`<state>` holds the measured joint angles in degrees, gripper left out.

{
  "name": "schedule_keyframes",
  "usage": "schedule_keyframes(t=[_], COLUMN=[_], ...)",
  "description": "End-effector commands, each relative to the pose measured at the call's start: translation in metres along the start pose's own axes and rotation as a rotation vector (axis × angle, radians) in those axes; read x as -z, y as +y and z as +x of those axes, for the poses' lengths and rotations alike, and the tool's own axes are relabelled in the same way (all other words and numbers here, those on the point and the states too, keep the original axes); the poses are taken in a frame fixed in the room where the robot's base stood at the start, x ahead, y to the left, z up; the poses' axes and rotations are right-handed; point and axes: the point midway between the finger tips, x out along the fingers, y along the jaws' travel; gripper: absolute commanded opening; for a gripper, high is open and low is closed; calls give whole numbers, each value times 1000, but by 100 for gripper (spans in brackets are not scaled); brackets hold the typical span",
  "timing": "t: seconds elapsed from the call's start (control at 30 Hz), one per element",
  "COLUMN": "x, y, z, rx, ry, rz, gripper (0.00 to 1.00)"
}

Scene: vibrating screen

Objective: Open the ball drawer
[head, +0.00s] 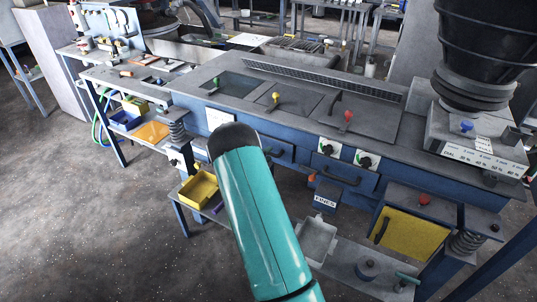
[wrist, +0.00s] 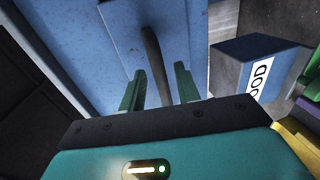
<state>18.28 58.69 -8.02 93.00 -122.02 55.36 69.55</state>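In the wrist view my gripper (wrist: 158,88) is open. Its two green fingers stand on either side of a dark bar handle (wrist: 153,55) on a blue drawer front (wrist: 115,30). I cannot tell whether either finger touches the handle. In the head view my teal arm hides the gripper. Two blue drawer fronts with dark handles show there: a left one (head: 281,153), partly behind my arm, and a right one (head: 345,174). No label naming the ball drawer can be read.
A blue box with a white label ending in "OOD" (wrist: 235,68) stands close right of the gripper. A labelled blue box (head: 322,203), a yellow bin (head: 199,188) and a yellow door (head: 411,233) are below the bench. Open floor (head: 90,230) lies at left.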

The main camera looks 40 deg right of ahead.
Motion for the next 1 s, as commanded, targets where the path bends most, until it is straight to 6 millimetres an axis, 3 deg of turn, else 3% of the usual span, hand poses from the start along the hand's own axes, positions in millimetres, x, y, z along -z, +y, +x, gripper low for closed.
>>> schedule_keyframes(t=[0.2,0.47,0.63,1.0], x=[2,3,3,4], y=[0,0,0,-1], z=[19,20,20,14], rx=[-1,0,0,-1], ry=[1,1,1,2], rz=[1,0,0,1], gripper=[32,32,1,0])
